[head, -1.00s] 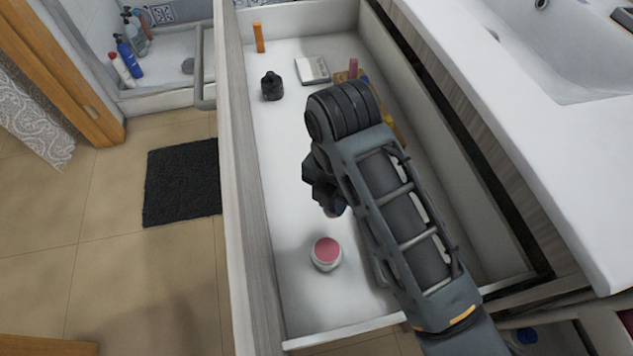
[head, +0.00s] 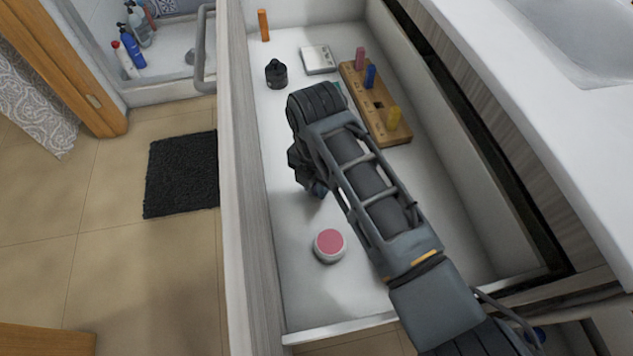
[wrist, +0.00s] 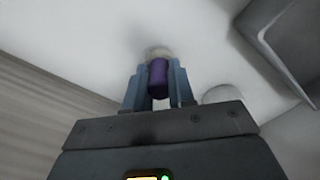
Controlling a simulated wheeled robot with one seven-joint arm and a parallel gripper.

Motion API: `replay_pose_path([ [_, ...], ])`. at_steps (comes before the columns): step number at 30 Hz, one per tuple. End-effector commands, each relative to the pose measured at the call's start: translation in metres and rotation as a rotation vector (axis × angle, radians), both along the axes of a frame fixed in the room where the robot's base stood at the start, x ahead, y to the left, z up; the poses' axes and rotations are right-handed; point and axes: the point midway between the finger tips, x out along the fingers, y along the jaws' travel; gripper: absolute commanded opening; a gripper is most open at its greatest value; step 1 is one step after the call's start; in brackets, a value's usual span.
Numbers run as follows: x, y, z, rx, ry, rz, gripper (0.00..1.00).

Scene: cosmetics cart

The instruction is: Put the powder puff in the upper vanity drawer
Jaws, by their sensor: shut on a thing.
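The powder puff (wrist: 158,76), a purple handle with a pale cream end, is between the fingers of my gripper (wrist: 159,88) in the wrist view. The gripper is shut on it, cream end away from the palm. In the head view my gripper (head: 319,189) is over the open upper vanity drawer (head: 300,295), inside its walls, and my arm mostly hides the puff. The cream end is close to the white drawer floor; I cannot tell whether it touches.
In the drawer, a pink-lidded jar (head: 330,245) stands nearer than the gripper. A black bottle (head: 276,74), a pale square compact (head: 318,59), an orange stick (head: 264,25) and a wooden holder (head: 371,110) with coloured pieces are farther back. The vanity top (head: 560,120) edges the right.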

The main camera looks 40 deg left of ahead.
Motion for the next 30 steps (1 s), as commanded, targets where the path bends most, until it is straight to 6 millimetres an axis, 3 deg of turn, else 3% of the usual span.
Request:
replay_pose_path([
  [6, 0.000, 0.000, -0.003, 0.000, 0.000, 0.000, 0.00],
  [7, 0.000, 0.000, -0.003, 0.000, 0.000, 0.000, 0.25],
  [15, 0.000, 0.000, -0.003, 0.000, 0.000, 0.000, 0.49],
  [23, 0.000, 0.000, -0.001, 0.000, 0.000, 0.000, 0.49],
  [30, 0.001, 0.000, 0.031, 0.003, -0.003, 0.000, 0.49],
])
